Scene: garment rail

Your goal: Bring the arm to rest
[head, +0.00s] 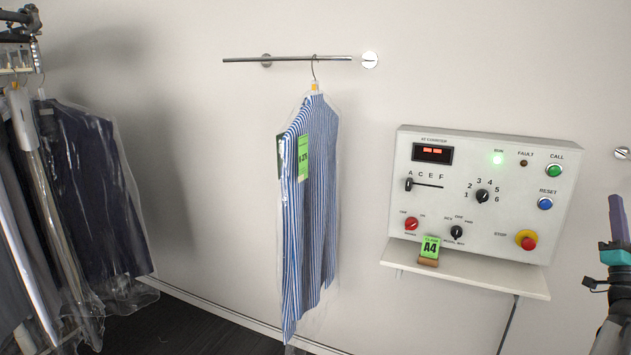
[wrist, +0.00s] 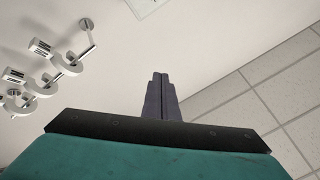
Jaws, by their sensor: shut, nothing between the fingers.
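My gripper (wrist: 160,78) shows in the wrist view with its two dark fingers pressed together and nothing between them. It points up toward the wall and ceiling. In the head view, my gripper (head: 617,215) is upright at the far right edge, to the right of the control panel and apart from it. Part of my arm there is cut off by the picture's edge.
A striped shirt (head: 318,190) in clear film hangs from a wall rail (head: 240,60). A control panel (head: 480,190) stands above a shelf (head: 480,279) with a green A4 tag (head: 430,248). Dark bagged garments (head: 95,190) hang at left. Wall hooks (wrist: 50,75) show in the wrist view.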

